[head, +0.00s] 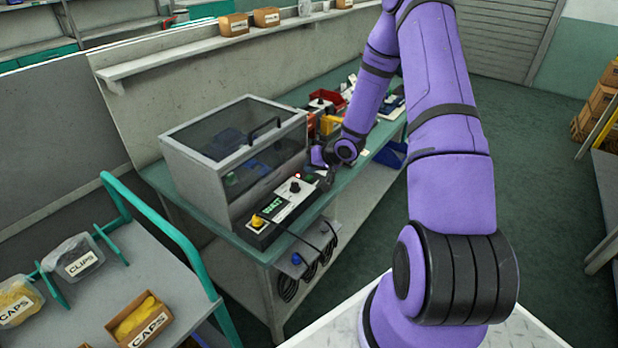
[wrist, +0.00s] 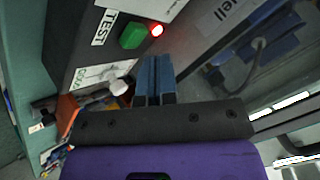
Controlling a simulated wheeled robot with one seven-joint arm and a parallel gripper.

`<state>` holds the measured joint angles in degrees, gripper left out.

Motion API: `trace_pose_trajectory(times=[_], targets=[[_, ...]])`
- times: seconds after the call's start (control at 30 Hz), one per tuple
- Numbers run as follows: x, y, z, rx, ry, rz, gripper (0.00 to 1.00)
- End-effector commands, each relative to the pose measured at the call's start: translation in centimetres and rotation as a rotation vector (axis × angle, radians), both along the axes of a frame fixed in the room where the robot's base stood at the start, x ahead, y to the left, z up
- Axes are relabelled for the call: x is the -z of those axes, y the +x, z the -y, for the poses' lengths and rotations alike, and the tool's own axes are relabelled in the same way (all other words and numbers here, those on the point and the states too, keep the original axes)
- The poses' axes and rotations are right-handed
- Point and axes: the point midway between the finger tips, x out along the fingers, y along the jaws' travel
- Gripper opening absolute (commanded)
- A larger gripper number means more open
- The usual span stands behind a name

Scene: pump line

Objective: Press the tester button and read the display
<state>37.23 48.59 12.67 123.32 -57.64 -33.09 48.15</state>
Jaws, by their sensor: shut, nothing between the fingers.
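The tester (head: 281,212) is a long, low box with a dark and white top at the front of the bench. Its small display (head: 273,205) shows green lettering, too small to read surely. In the wrist view a green square button (wrist: 132,35) sits beside the TEST label (wrist: 103,27), with a lit red lamp (wrist: 156,30) next to it. My gripper (wrist: 155,60) is shut and empty, its blue fingertips just below the button and lamp in the picture. I cannot tell any contact. In the head view my gripper (head: 325,179) is at the tester's far end.
A clear-lidded cabinet (head: 235,140) stands directly behind the tester. Red and yellow bins (head: 328,122) lie farther along the bench. Cables (head: 315,265) hang at the bench's front. A cart (head: 95,305) with CLIPS and CAPS containers stands at lower left.

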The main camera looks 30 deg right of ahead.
Motion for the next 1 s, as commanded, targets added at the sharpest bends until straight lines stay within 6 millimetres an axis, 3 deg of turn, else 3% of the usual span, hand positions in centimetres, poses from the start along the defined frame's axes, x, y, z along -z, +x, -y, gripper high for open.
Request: trace_pose_trajectory(times=[0.17, 0.7, 1.0], targets=[[-0.2, 0.0, 0.0, 0.001, 0.000, 0.001, 0.00], [-4.6, 0.0, 0.1, 0.001, 0.000, 0.002, 0.00], [-5.0, 0.0, 0.0, 0.001, 0.001, 0.001, 0.00]])
